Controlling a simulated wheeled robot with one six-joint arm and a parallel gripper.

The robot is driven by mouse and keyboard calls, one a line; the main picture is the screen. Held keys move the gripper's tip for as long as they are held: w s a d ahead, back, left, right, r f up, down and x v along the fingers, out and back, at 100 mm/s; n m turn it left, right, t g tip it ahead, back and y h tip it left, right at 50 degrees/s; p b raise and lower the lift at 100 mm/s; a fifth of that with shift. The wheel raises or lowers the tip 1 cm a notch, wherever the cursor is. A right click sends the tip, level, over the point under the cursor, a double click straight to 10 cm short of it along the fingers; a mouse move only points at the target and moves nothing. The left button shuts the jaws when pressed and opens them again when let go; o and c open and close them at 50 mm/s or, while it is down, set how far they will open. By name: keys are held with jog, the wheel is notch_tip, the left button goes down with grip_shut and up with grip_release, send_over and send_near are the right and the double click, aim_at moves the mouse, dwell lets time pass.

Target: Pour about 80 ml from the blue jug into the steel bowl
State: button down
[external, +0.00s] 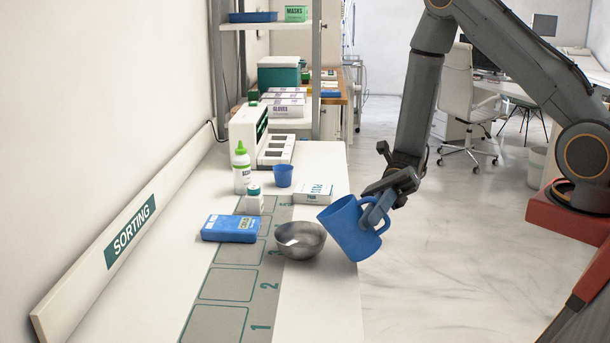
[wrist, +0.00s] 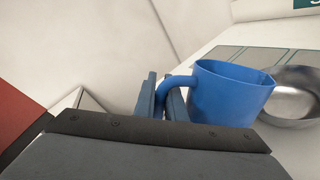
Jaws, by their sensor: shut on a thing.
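The blue jug (external: 350,231) is held in the air at the right edge of the counter, tilted with its mouth toward the left. My gripper (external: 379,208) is shut on its handle. The jug also shows in the wrist view (wrist: 229,93), with my gripper (wrist: 161,98) closed around the handle. The steel bowl (external: 300,241) stands on the counter just left of the jug, and it shows at the right edge of the wrist view (wrist: 291,99). No stream of liquid shows between them. The jug's contents are hidden.
A blue box (external: 230,229) lies left of the bowl. Behind stand a small white bottle (external: 254,201), a green-capped bottle (external: 241,169), a small blue cup (external: 283,176) and a white box (external: 314,194). The numbered mat (external: 219,320) is clear in front.

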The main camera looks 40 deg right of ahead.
aim_at(389, 226)
jog(key=s+n, duration=0.1)
jog(key=s+d+f+n, duration=0.1)
jog(key=s+f+b, duration=0.1)
jog(key=shift+d+n+y, duration=0.3)
jog(key=shift+d+n, duration=0.1)
jog(key=shift+s+d+f+n+y+b, duration=0.3)
jog(key=shift+s+f+n+b, duration=0.3)
jog(key=shift+f+n+b, duration=0.3)
jog(key=shift+s+d+f+n+y+b, duration=0.2)
jog(key=shift+s+d+f+n+b, duration=0.15)
jog(key=shift+s+f+n+b, duration=0.55)
jog(key=shift+w+r+p, duration=0.3)
